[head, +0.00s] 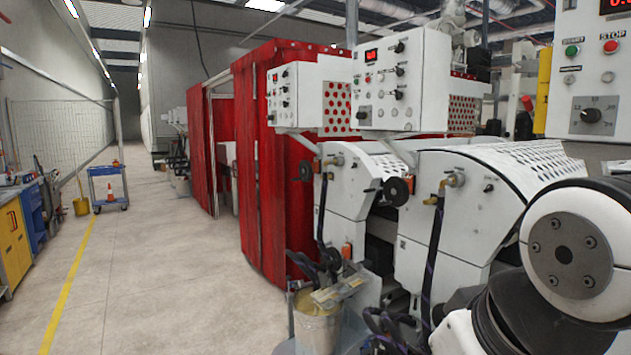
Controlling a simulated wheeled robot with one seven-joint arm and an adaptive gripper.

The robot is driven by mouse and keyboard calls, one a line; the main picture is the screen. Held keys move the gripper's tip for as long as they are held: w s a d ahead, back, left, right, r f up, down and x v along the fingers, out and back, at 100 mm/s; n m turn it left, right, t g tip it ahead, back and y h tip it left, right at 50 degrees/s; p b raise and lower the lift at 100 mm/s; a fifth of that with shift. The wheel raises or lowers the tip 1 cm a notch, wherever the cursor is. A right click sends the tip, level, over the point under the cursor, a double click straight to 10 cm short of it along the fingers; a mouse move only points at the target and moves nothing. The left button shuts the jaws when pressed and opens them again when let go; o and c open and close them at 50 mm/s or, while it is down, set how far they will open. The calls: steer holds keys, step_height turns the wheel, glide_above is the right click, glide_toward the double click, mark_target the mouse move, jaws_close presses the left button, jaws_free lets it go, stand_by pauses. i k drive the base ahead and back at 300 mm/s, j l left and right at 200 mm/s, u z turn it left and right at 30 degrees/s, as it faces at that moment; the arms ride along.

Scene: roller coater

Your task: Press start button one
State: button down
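A green button (572,50) under a START label sits on the white control panel (560,90) at the right edge of the head view. A red STOP button (611,46) is to its right, and a dark rotary knob (591,115) is below. Two more control panels hang further back, a middle one (385,95) and a far one (285,100). Their buttons are small, and I cannot tell which panel carries start button one. My gripper is not in view; only links of my arm show at the lower right.
White coater machines (450,210) line the right side, with red curtains (265,160) beyond. A bucket (316,325) stands by the near machine. A blue cart (108,188) and yellow-blue workbench (14,240) are at left. The concrete aisle (165,260) is clear.

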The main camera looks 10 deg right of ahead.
mark_target(571, 50)
steer(key=i+j+z, duration=0.1)
steer(key=z, duration=0.3)
steer(key=i+j+z, duration=0.15)
steer(key=i+z, duration=0.15)
steer(key=z, duration=0.15)
steer(key=i+j+z, duration=0.2)
steer(key=z, duration=0.2)
steer(key=i+j+z, duration=0.1)
steer(key=j+z, duration=0.2)
steer(key=z, duration=0.15)
